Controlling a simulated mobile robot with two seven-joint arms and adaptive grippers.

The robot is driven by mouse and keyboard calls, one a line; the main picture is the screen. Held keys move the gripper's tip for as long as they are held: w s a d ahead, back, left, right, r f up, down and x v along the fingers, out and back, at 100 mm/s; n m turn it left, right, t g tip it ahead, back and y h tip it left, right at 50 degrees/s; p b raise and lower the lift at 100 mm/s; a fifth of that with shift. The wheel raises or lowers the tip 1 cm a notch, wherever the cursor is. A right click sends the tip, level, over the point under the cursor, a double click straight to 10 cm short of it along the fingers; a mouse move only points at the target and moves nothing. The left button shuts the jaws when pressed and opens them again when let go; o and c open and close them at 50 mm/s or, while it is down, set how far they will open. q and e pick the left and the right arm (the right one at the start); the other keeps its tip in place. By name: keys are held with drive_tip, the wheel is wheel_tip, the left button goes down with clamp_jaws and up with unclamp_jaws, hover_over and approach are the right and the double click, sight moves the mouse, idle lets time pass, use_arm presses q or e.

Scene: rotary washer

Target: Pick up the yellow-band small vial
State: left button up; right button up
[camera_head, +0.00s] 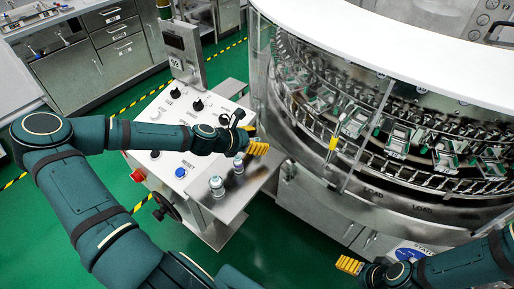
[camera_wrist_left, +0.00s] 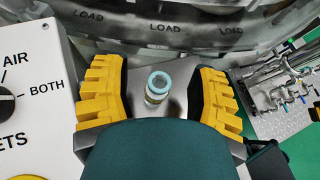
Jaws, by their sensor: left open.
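Two small clear vials stand upright on the metal shelf (camera_head: 236,202) beside the control panel. The farther vial (camera_head: 238,164) is just below my left gripper (camera_head: 257,148); the nearer vial (camera_head: 217,186) stands to its lower left. No yellow band shows clearly on either in the head view. In the left wrist view a vial (camera_wrist_left: 157,88) with a pale blue rim sits between the open yellow fingers of my left gripper (camera_wrist_left: 155,95), with gaps on both sides. Its lower part is hidden by my gripper body. My right gripper (camera_head: 350,265) is at the lower right, away from the shelf.
The rotary washer (camera_head: 330,190) stands just beyond the shelf, with a clear curved guard and racks inside. The white control panel (camera_head: 170,125) with knobs and buttons lies to the left, under my left forearm. Green floor (camera_head: 270,245) is clear in front.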

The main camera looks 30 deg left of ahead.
use_arm(q)
drive_tip(key=shift+o, duration=0.2)
drive_tip(key=c, duration=1)
clamp_jaws()
